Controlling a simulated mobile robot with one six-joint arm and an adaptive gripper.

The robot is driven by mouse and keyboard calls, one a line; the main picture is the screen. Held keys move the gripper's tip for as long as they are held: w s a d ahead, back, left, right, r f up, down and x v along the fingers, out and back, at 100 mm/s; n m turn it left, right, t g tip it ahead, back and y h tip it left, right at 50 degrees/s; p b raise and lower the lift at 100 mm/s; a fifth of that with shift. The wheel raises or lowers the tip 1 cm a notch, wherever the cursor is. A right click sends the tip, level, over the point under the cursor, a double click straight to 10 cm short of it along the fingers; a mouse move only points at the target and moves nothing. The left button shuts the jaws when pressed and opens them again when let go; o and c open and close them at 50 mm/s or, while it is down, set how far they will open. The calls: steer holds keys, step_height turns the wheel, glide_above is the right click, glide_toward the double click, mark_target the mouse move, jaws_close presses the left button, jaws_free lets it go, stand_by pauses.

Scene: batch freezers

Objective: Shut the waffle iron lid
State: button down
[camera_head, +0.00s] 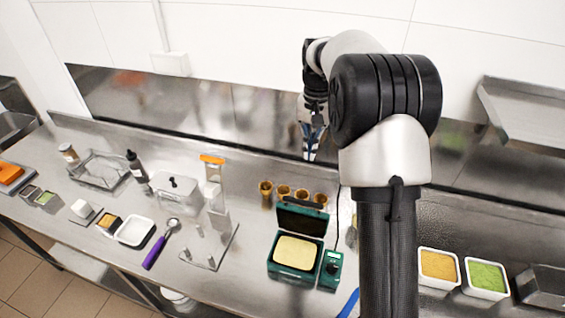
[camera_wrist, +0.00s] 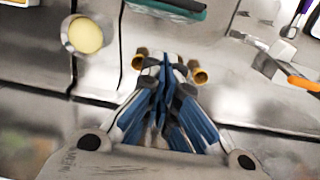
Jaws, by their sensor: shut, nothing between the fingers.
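The green waffle iron (camera_head: 270,266) stands on the steel counter with its lid (camera_head: 302,220) raised at the back edge. A pale yellow layer (camera_head: 295,252) covers its lower plate. My gripper (camera_head: 311,157) is shut and empty, up behind the waffle iron near the back of the counter, apart from the lid. In the wrist view, my gripper (camera_wrist: 166,65) shows blue closed fingers. A green edge of the waffle iron (camera_wrist: 180,10) shows at the top of that view; the rest of it is cut off.
Several brown cones (camera_head: 283,191) stand just behind the lid; they flank my fingers in the wrist view (camera_wrist: 198,75). A green control box (camera_head: 331,268) adjoins the iron's right side. A clear stand (camera_head: 214,195) is left. Tubs of orange (camera_head: 438,265) and green (camera_head: 486,277) filling are right.

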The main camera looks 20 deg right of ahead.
steer(key=s+a+f, duration=0.2)
steer(key=s+f, duration=0.1)
steer(key=f, duration=0.8)
steer(key=shift+s+a, duration=0.2)
steer(key=shift+s, duration=0.1)
